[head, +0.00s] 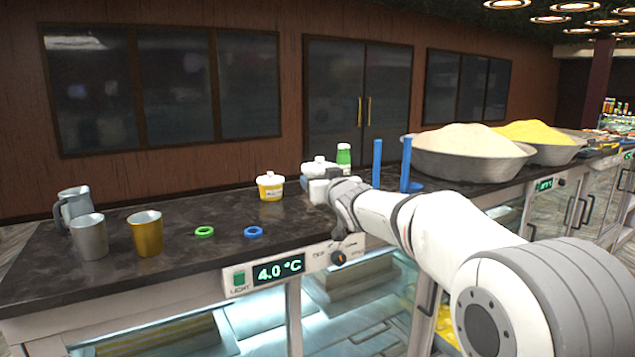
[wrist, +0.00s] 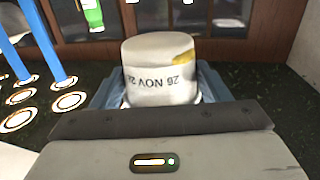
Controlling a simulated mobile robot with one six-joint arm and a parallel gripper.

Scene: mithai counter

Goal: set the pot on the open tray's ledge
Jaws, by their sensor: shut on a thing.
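A white pot (wrist: 160,62) with a printed date label and a small yellow patch sits between my gripper's (wrist: 158,95) bluish fingers in the wrist view. The print appears upside down there. In the head view my gripper (head: 318,183) is above or at the counter's back part, shut on the white pot (head: 319,165), which is partly hidden by the wrist. I cannot tell whether the pot touches the counter. A yellow pot with a white lid (head: 270,187) stands on the counter to the left. I cannot make out an open tray's ledge.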

